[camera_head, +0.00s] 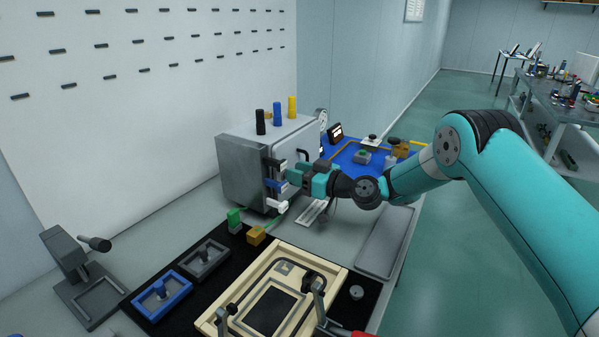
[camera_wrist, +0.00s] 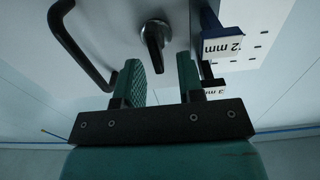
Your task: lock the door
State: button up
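A grey metal cabinet (camera_head: 243,174) stands on the bench against the wall. Its door face (camera_wrist: 105,28) fills the upper part of the wrist view. A dark lock knob (camera_wrist: 155,40) with an elongated grip sticks out of the face, and a curved black door handle (camera_wrist: 76,50) is to its left. My gripper (camera_wrist: 164,72) is open, with teal fingers pointing at the face. The knob lies in the gap between the fingertips, with space visible on both sides. In the head view my gripper (camera_head: 293,177) is at the cabinet front, and the arm hides the knob.
A blue holder labelled 2 mm (camera_wrist: 212,32) and a 3 mm one (camera_wrist: 213,86) sit close to the right finger. Black, blue and yellow cylinders (camera_head: 277,115) stand on the cabinet. A wooden-framed fixture (camera_head: 334,264) and small blocks (camera_head: 256,235) occupy the bench in front.

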grip_shut()
jog(key=m+b, duration=0.1)
jog(key=m, duration=0.5)
jog(key=w+f+m+b, duration=0.1)
jog(key=m+b, duration=0.1)
jog(key=m, duration=0.4)
jog(key=d+f+m+b, duration=0.1)
jog(key=m, duration=0.4)
jog(key=shift+w+m, duration=0.3)
jog(key=shift+m, duration=0.1)
dwell(0.5)
